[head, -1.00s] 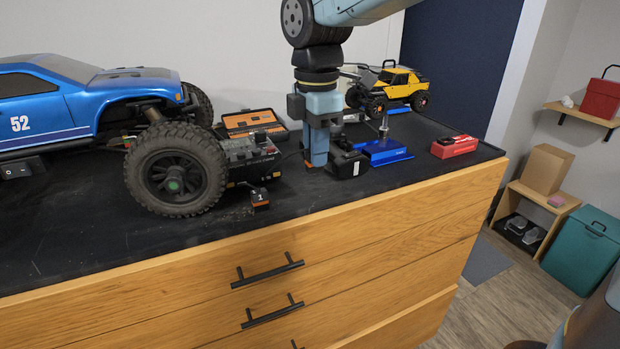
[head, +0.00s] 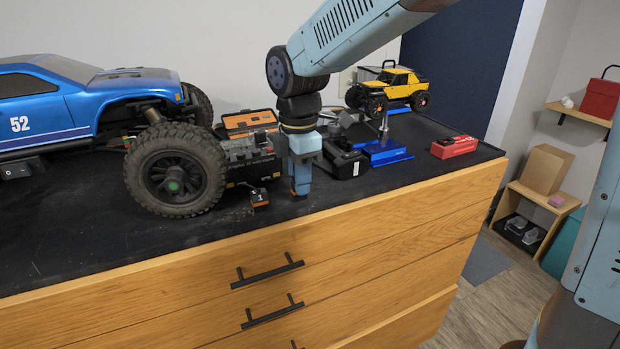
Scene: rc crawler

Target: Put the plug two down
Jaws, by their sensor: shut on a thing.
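My gripper (head: 299,188) points straight down near the front edge of the black worktop, low over it. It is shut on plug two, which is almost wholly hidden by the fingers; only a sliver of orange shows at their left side. I cannot tell whether the plug touches the worktop. A small black and orange plug marked 1 (head: 259,198) lies on the worktop just left of my gripper. A black charger box (head: 250,166) with sockets on top stands behind that plug, partly covered by my gripper.
The big wheel of the blue truck (head: 173,182) stands left of the charger. A black battery (head: 346,163), a blue stand (head: 386,153) and a red block (head: 454,147) sit to the right. The front strip of worktop right of my gripper is clear.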

